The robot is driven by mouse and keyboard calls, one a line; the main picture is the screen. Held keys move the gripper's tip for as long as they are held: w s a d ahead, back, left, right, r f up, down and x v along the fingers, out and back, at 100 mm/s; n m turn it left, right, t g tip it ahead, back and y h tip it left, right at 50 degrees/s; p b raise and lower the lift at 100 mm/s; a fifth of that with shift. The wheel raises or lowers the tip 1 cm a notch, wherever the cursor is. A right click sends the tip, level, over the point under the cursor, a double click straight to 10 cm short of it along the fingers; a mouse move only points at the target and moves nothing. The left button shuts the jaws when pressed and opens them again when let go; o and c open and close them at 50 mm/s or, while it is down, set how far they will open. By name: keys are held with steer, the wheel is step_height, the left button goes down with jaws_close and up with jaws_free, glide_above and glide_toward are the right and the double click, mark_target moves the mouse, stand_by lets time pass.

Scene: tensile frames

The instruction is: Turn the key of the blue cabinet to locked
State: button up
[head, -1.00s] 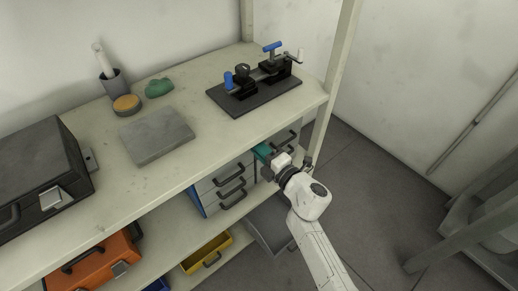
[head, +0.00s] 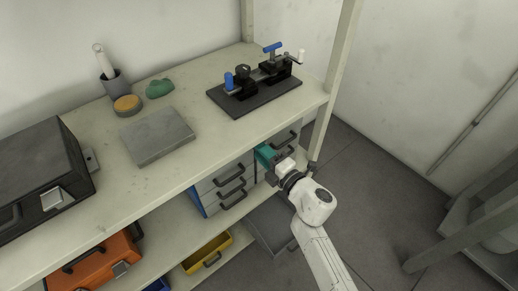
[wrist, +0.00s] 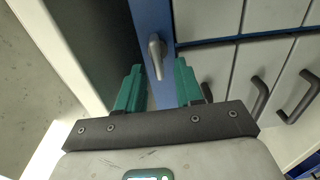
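The blue cabinet has a blue frame and grey drawers (head: 228,187) with dark handles, standing under the worktop. In the wrist view its blue frame strip (wrist: 151,20) runs down beside the drawers. A small silver key (wrist: 156,57) sticks out of that strip, its length running roughly up and down the picture. My gripper (wrist: 158,85) has teal fingers, open, one on each side of the key with gaps, and the key's near end lies just ahead of the fingertips' middle. In the head view my gripper (head: 266,154) is just under the worktop's front edge; the key is hidden there.
The worktop (head: 110,195) overhangs the cabinet, and a shelf post (head: 333,100) stands right of my gripper. Orange (head: 92,262) and yellow (head: 206,254) containers lie on the lower shelf. Open floor lies to the right.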

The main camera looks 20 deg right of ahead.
steer(key=v, duration=0.9)
steer(key=shift+p, duration=0.45)
